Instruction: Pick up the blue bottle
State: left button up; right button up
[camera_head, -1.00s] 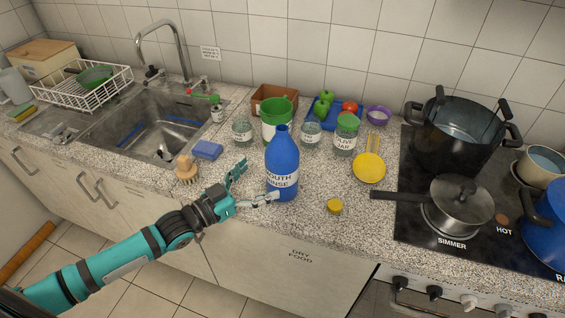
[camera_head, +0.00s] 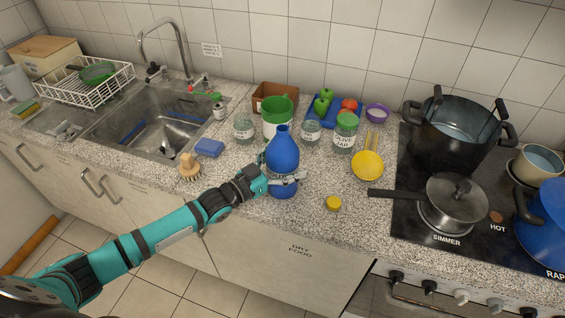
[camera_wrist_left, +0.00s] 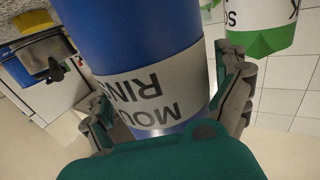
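The blue bottle (camera_head: 283,150) stands upright on the speckled counter near its front edge, with a white mouth rinse label. My left gripper (camera_head: 280,180) is at the bottle's lower half, with one finger in front of the label and the other largely hidden behind the bottle. In the left wrist view the bottle (camera_wrist_left: 140,40) fills the space between the two fingers (camera_wrist_left: 168,100). The fingers sit on either side of it, close to its surface; whether both touch it I cannot tell. My right gripper is not in view.
A yellow lid (camera_head: 333,203) lies right of the bottle. A green-and-white container (camera_head: 277,118) and glass jars (camera_head: 310,132) stand behind it. A blue sponge (camera_head: 209,147) and a brush (camera_head: 189,168) are at left. A pan (camera_head: 455,203) sits on the stove at right.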

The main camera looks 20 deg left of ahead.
pick_arm(q)
jog(key=c, duration=1.1)
jog(key=shift+c, duration=0.2)
